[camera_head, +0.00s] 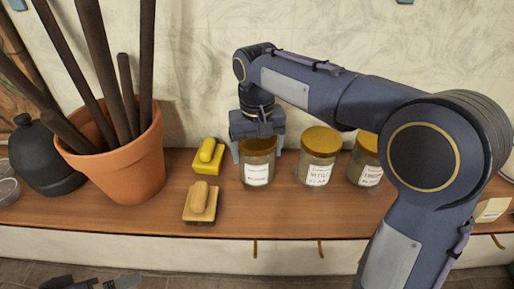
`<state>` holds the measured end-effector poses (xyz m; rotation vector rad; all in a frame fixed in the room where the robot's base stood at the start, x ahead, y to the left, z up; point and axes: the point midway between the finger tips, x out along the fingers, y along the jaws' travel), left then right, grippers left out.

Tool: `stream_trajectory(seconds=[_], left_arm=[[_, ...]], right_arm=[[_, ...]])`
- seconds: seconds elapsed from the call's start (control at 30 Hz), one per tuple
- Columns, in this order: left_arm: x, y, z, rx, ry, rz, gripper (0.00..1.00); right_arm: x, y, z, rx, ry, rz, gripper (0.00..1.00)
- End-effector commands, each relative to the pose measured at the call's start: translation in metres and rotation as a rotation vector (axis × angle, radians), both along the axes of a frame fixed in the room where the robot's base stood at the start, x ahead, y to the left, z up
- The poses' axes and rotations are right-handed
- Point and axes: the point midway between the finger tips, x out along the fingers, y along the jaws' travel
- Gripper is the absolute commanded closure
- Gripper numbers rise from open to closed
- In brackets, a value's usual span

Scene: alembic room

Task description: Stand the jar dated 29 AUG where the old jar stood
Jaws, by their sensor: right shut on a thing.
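My right gripper (257,135) comes down from above and is shut on a glass jar (257,174) with a white label, around its lid. This jar is upright, at or very near the shelf surface; I cannot tell whether it touches. A second jar (317,172) with a gold lid and white label stands just to its right. A third similar jar (368,174) stands further right, partly hidden by my right arm. The dates on the labels are too small to read surely.
A yellow block with a knob (207,157) and a tan one (201,201) lie left of the held jar. A terracotta pot (125,165) with dark rods and a dark round vessel (45,158) stand further left. The wooden shelf (300,220) is clear in front of the jars.

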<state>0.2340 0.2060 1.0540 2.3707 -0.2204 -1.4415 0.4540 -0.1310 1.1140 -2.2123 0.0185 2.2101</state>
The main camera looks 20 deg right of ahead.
Motion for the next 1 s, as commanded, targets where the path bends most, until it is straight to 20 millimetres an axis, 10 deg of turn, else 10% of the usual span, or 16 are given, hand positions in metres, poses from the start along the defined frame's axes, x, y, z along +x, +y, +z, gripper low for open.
stream_trajectory(seconds=[0.03,0.07,0.2,0.57,1.0], left_arm=[[0.0,0.0,-0.002,0.0,0.0,0.0,0.0],[0.0,0.0,-0.001,0.0,0.0,0.0,0.0],[0.0,0.0,-0.001,0.0,0.0,0.0,0.0],[0.0,0.0,0.001,0.0,0.0,0.0,0.0],[0.0,0.0,0.01,0.0,0.0,0.0,0.0]], right_arm=[[0.0,0.0,-0.002,0.0,0.0,0.0,0.53],[0.0,0.0,-0.002,0.0,0.0,0.0,0.18],[0.0,0.0,-0.002,0.0,0.0,-0.001,0.0],[0.001,0.0,0.009,0.001,-0.003,0.0,0.0],[0.001,0.0,0.098,0.0,-0.003,-0.001,0.0]])
